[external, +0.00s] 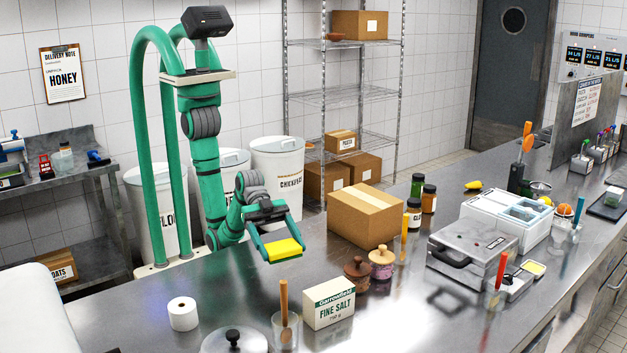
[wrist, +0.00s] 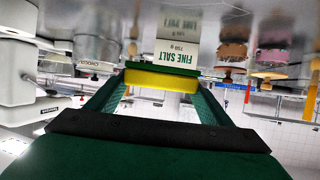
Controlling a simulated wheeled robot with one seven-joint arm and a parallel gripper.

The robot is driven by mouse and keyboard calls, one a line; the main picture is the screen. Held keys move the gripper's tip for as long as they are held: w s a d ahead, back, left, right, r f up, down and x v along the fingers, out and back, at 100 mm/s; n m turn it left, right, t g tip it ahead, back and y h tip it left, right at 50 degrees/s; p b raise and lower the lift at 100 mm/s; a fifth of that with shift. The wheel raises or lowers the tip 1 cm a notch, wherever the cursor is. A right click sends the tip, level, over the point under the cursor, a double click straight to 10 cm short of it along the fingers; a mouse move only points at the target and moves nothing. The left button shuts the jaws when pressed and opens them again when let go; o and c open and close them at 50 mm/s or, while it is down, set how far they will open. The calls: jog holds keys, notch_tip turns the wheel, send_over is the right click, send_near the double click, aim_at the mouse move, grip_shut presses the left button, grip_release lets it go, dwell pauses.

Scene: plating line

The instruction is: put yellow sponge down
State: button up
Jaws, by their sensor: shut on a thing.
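The yellow sponge (external: 283,248) is a flat yellow block with a green layer. My gripper (external: 278,249) is shut on it and holds it above the steel counter (external: 225,295), near the counter's back edge. In the wrist view the sponge (wrist: 160,81) lies across between the two green fingers of my gripper (wrist: 158,85). The wrist picture is upside down. The sponge looks clear of the counter, though the exact gap is hard to tell.
A fine salt box (external: 329,303), a paper roll (external: 183,314) and a glass with a wooden-handled tool (external: 285,325) stand in front of the sponge. Two small lidded jars (external: 382,264) and a cardboard box (external: 366,215) stand to the right.

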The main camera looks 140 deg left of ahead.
aim_at(324, 261)
jog(key=a+f+y, duration=0.1)
jog(key=a, duration=0.4)
jog(key=a+f+n+y, duration=0.1)
jog(key=a+f, duration=0.1)
jog(key=a, duration=0.4)
jog(key=s+a+f+n, duration=0.1)
jog(key=a, duration=0.4)
jog(key=shift+s+a+f+y, duration=0.15)
jog(key=shift+f+y, duration=0.1)
jog(key=shift+y, duration=0.15)
jog(key=shift+f, duration=2.35)
jog(key=shift+f, duration=0.1)
jog(key=o, duration=1)
jog(key=shift+r, duration=0.2)
jog(key=v, duration=0.7)
jog(key=shift+s, duration=0.2)
